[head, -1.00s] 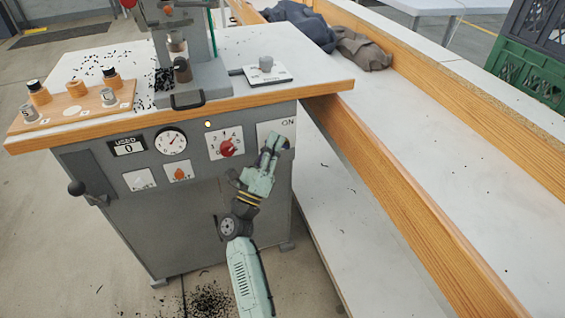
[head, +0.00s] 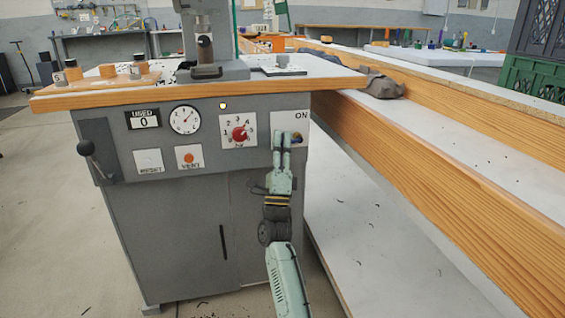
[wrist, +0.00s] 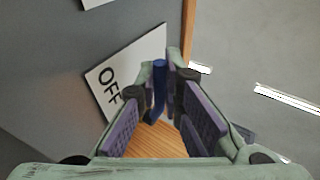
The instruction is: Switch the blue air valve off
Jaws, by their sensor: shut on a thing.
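The blue air valve sits on a white plate (head: 276,121) at the right of the grey press front. Its ON label shows at the plate's upper right in the head view, and its OFF label shows in the wrist view (wrist: 108,84). The blue handle (wrist: 159,82) stands between my fingers in the wrist view. My gripper (head: 282,139) is shut on this handle, in front of the plate. In the head view the fingers hide most of the valve; only a small dark blue and brass part shows beside them. I cannot tell exactly which way the handle points.
Left of the valve are a red selector knob (head: 240,133), a gauge (head: 185,119), an orange vent button (head: 189,158) and a reset button (head: 149,161). A black-knobbed lever (head: 87,148) sticks out at the far left. A wooden-edged bench (head: 420,205) runs along the right.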

